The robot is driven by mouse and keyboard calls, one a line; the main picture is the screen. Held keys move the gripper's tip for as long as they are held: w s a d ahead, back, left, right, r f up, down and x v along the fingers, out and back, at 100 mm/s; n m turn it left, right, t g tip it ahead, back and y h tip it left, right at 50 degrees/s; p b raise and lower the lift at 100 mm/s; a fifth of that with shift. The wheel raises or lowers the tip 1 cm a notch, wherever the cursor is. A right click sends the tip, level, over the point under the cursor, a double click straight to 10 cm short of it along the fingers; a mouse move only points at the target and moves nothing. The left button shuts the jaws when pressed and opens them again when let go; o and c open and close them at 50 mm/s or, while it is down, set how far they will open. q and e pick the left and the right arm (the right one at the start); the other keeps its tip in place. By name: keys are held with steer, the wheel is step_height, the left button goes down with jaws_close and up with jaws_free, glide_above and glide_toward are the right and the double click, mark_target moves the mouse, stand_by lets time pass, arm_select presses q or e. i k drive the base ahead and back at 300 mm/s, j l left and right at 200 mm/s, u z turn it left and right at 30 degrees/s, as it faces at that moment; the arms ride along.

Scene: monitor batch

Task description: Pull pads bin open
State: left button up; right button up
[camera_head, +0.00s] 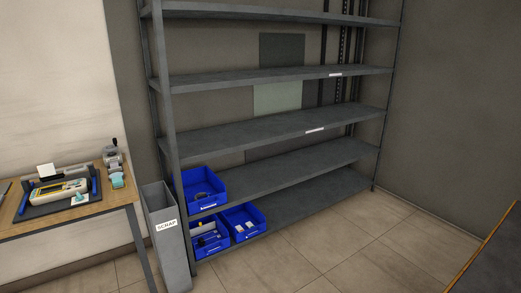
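Three blue bins sit at the left end of the grey shelf rack. One bin (217,204) is on the second-lowest shelf and has a dark item inside. Two bins are side by side on the lowest shelf: the left one (212,253) holds dark and light items, and the right one (247,236) holds a few small light pieces. Each has a small white front label, too small to read, so I cannot tell which is the pads bin. Neither of my grippers is in view.
A grey scrap container (169,250) stands close to the left of the bins. A wooden workbench (40,226) with a yellow meter (60,192) is at the left. A dark surface edge (490,262) shows at bottom right. The tiled floor (310,258) before the rack is clear.

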mark_target(240, 214)
steer(key=i, duration=1.1)
steer(key=i+l+u, duration=0.1)
steer(key=i, duration=1)
